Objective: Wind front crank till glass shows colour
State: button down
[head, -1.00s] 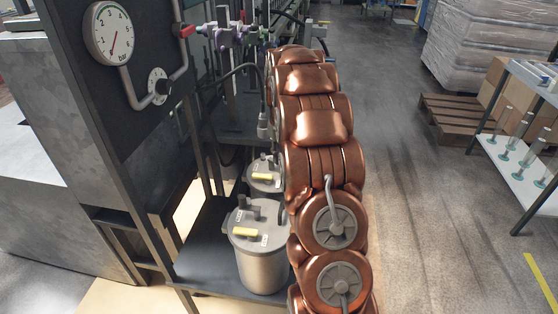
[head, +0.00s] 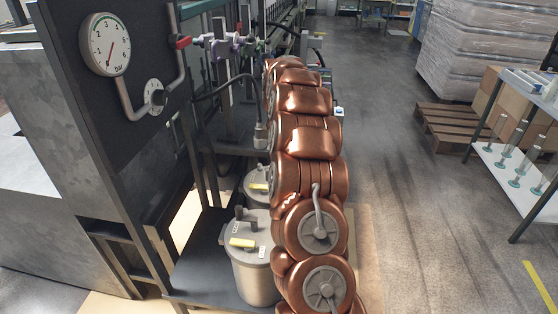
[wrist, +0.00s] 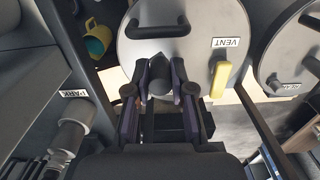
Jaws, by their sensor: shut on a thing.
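In the wrist view, my gripper (wrist: 160,92) has its two dark fingers closed on a dark grey upright handle (wrist: 160,72), which looks like the crank's grip. Most of the crank below it is hidden by the fingers. The handle stands in front of a round grey lid (wrist: 143,50) with a black bar handle and a yellow lever (wrist: 219,78) marked VENT. In the head view my copper-coloured arm hides the gripper and what it holds. I cannot make out a sight glass or any colour in one.
Two lidded metal pots, the front one (head: 257,278) nearest, stand on a dark shelf left of my arm. A panel with a pressure gauge (head: 106,44) rises at left. A wooden pallet (head: 450,128) and a white cart (head: 520,178) stand at right. The floor between is free.

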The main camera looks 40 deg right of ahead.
jog(key=n, duration=0.1)
jog(key=w+n, duration=0.1)
jog(key=n, duration=0.2)
jog(key=shift+w+d+r+n+p, duration=0.1)
jog(key=shift+w+n+p, duration=0.2)
jog(key=shift+p, duration=0.1)
jog(key=shift+w+a+n+p, duration=0.15)
jog(key=shift+w+n, duration=0.15)
jog(key=shift+n, duration=0.65)
jog(key=shift+w+a+n+p, duration=0.15)
jog(key=shift+w+n, duration=0.1)
jog(key=shift+n, duration=0.7)
jog(key=shift+d, duration=0.1)
jog(key=shift+w, duration=0.1)
jog(key=c, duration=1)
grip_release()
notch_tip(320, 180, up, 12)
jog(key=shift+f, duration=0.1)
